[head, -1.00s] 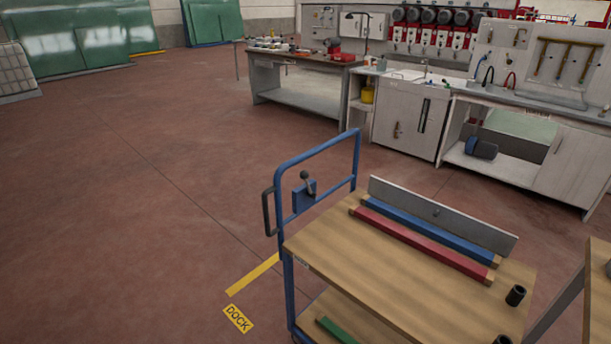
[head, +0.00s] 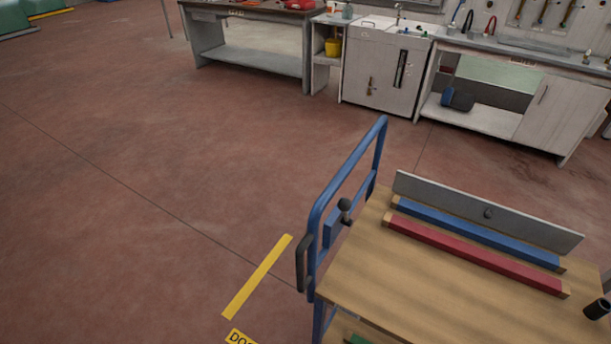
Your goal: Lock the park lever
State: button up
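The park lever (head: 345,208) is a short lever with a dark round knob. It sits on a blue bracket (head: 332,230) on the blue tubular handle frame (head: 347,172) at the left end of a cart. The lever looks roughly upright, with its knob at the top. The cart has a wooden top (head: 400,265) and a black grip (head: 302,262) on the outer side of its frame. My gripper does not show in the head view.
Blue (head: 480,234) and red (head: 470,252) padded bars and a grey upright plate (head: 490,215) lie on the cart top. A black cup (head: 597,308) stands at right. A yellow floor stripe (head: 258,275) is left of the cart. The floor at left is clear; benches (head: 250,45) stand behind.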

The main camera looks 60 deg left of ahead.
aim_at(345, 204)
jog(key=k+j, duration=0.1)
jog(key=j, duration=0.45)
jog(key=k+j, duration=0.1)
jog(key=j, duration=1)
jog(key=k+j, duration=0.15)
jog(key=j, duration=0.4)
jog(key=k+j, duration=0.1)
jog(key=j, duration=0.45)
jog(key=k+j, duration=0.1)
jog(key=j, duration=0.45)
